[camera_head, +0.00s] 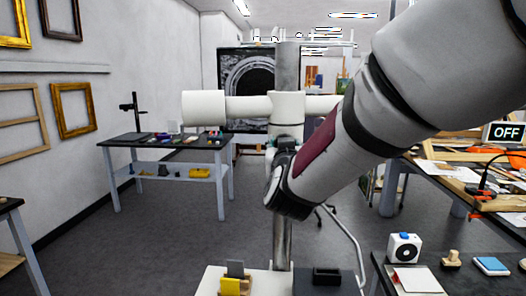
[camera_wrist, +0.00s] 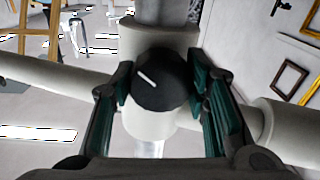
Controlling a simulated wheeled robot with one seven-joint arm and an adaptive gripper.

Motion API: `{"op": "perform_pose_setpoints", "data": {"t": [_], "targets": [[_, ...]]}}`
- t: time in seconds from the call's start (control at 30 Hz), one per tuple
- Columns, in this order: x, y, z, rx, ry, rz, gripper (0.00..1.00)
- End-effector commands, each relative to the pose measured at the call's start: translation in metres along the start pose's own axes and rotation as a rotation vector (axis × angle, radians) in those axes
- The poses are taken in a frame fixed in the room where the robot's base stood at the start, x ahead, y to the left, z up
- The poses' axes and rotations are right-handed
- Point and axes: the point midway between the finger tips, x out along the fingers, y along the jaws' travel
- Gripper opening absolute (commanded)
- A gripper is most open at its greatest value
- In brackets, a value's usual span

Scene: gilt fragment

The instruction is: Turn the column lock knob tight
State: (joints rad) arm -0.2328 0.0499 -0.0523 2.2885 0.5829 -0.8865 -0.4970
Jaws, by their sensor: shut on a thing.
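The column lock knob (camera_wrist: 158,90) is a round dark knob with a white line on its face, in the middle of the wrist view. The line slants from upper left to lower right. The knob sits on the pale collar (camera_wrist: 145,40) of the column. My gripper (camera_wrist: 161,78) is shut on the knob, with one green-padded finger on each side. In the head view the collar (camera_head: 287,103) is around the grey column (camera_head: 287,62), with a white horizontal bar (camera_head: 245,107) through it. My arm hides the knob there.
A dark table (camera_head: 170,140) stands at the back left. A cluttered workbench (camera_head: 440,165) with an OFF sign (camera_head: 507,132) is on the right. A white fan-like box (camera_head: 404,247) stands on a dark table at the front right. Floor at the left is clear.

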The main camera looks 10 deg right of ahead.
Motion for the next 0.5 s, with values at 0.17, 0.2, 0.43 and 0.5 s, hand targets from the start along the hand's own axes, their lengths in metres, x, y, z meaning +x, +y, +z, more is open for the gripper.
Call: {"op": "perform_pose_setpoints", "data": {"t": [0.17, 0.2, 0.43, 0.5], "targets": [[0.0018, -0.001, 0.0015, 0.171, 0.012, 0.005, 0.14], [0.0019, -0.0009, 0.0019, 0.209, 0.013, 0.006, 0.14], [0.0016, -0.0013, 0.0016, 0.419, 0.025, 0.012, 0.14], [0.0016, -0.0012, 0.0019, 0.476, 0.027, 0.015, 0.14]]}}
